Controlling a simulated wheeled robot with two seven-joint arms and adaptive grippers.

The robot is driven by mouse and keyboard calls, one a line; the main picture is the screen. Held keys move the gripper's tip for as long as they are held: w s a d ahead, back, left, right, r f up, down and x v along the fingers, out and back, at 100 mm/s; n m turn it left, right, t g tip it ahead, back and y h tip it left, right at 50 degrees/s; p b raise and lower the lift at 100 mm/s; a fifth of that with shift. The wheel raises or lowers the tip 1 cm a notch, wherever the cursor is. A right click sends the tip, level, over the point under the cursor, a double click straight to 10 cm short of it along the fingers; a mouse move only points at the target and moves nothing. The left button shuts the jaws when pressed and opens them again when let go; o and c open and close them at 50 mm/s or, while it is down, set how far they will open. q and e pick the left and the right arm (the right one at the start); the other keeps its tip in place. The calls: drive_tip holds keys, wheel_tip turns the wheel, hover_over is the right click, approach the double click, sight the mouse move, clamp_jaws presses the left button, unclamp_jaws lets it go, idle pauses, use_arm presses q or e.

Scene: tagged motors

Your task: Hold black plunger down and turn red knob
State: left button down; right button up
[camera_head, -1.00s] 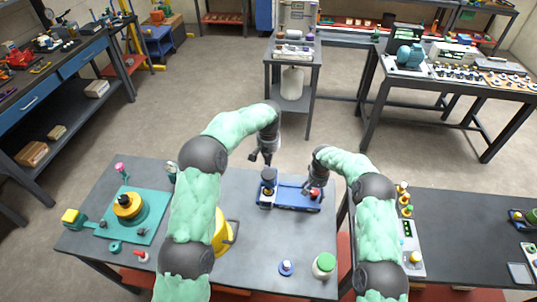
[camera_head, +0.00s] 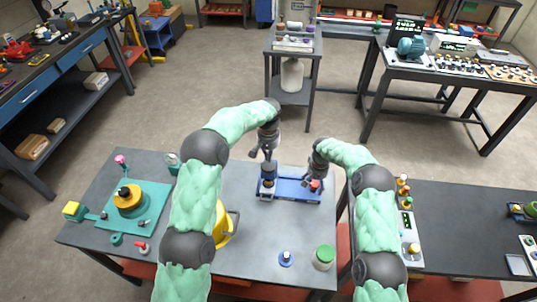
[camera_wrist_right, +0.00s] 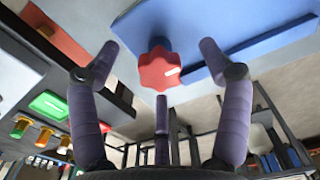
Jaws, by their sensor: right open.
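A blue fixture (camera_head: 290,189) lies on the grey table. A dark upright cylinder, apparently the black plunger (camera_head: 268,171), stands at its left end. The red knob (camera_head: 315,185) is at its right end. My left gripper (camera_head: 262,155) hangs just above the plunger; its fingers are too small to judge, and contact is unclear. My right gripper (camera_head: 308,180) is at the red knob, partly covering it in the head view. In the right wrist view, the lobed red knob (camera_wrist_right: 158,69) sits between the spread purple fingers of the open right gripper (camera_wrist_right: 160,85), with gaps around it.
A teal plate with a yellow-topped part (camera_head: 130,197) is on the left. A yellow object (camera_head: 224,225) is partly behind my left arm. A button panel (camera_head: 410,240) lies right of my right arm.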

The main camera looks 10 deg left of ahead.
sight(269, 166)
use_arm(q)
drive_tip(key=shift+s+f, duration=0.1)
drive_tip(key=shift+f, duration=2.95)
use_arm(e)
drive_tip(key=c, duration=1.2)
drive_tip(key=m, duration=0.4)
drive_tip(key=shift+s, duration=0.1)
use_arm(q)
drive_tip(key=shift+f, duration=0.1)
use_arm(e)
drive_tip(key=m, duration=0.6)
drive_tip(key=shift+f+m, duration=0.1)
drive_tip(key=shift+m, duration=0.2)
use_arm(q)
drive_tip(key=shift+s, duration=0.1)
use_arm(e)
drive_tip(key=m, duration=0.4)
drive_tip(key=o, duration=1)
drive_tip(key=shift+o, duration=1)
